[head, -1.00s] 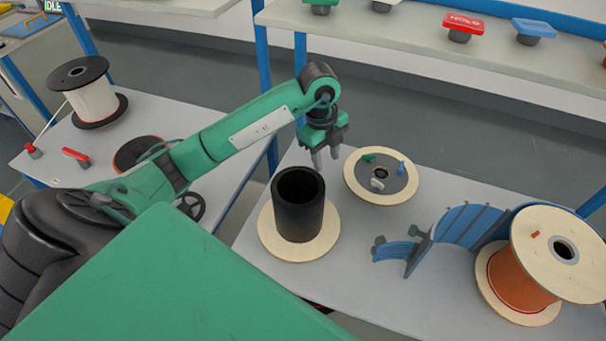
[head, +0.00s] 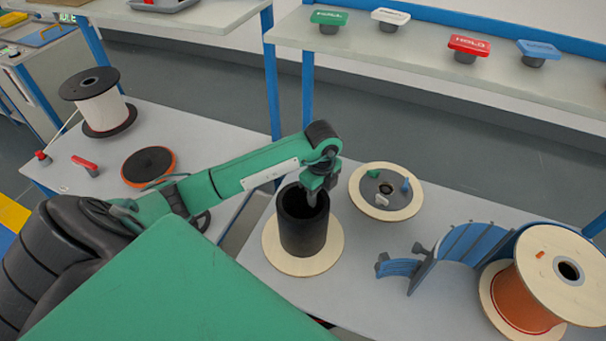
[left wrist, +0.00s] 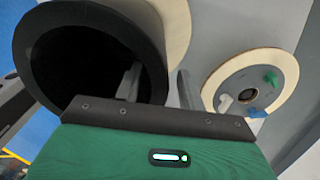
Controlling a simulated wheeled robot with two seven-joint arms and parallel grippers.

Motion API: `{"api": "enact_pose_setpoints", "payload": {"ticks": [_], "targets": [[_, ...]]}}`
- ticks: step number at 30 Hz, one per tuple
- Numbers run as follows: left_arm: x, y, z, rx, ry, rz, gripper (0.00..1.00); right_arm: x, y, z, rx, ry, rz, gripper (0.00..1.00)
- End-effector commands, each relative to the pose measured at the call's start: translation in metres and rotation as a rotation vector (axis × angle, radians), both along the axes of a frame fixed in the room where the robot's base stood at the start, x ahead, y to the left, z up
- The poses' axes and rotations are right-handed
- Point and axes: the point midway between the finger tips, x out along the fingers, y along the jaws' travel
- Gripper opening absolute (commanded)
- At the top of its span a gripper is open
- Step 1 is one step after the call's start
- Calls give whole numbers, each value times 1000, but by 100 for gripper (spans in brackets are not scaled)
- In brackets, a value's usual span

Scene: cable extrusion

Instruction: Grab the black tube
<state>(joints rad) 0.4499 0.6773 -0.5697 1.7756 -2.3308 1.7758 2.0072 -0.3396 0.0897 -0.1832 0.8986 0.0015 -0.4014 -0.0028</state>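The black tube (head: 303,235) stands upright on a round wooden disc (head: 330,250), with its open end up. The tube's rim (left wrist: 155,75) also shows in the left wrist view. My left gripper (head: 313,200) is at the top of the tube, on its far right side. In the left wrist view the left gripper (left wrist: 158,78) has its fingers apart. One finger overlaps the tube's dark opening and the other is outside, so the rim lies between them. I cannot tell how deep they reach or whether they touch. My right gripper is not in view.
A wooden disc with small coloured pieces (head: 385,190) lies close behind the tube. A blue curved rack (head: 470,245) and an orange cable spool (head: 525,300) stand to the right. A shelf (head: 440,65) runs behind. A white spool (head: 100,105) stands on the left table.

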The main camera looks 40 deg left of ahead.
Motion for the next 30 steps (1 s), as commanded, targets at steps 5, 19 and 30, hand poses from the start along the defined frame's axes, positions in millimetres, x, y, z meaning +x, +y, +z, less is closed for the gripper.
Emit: {"api": "enact_pose_setpoints", "payload": {"ticks": [5,19,30], "targets": [[-1,0,-20,0,2,1,40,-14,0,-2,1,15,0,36],[0,0,-23,0,0,0,1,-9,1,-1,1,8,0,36],[0,0,-21,0,-1,0,0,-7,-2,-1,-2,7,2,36]]}}
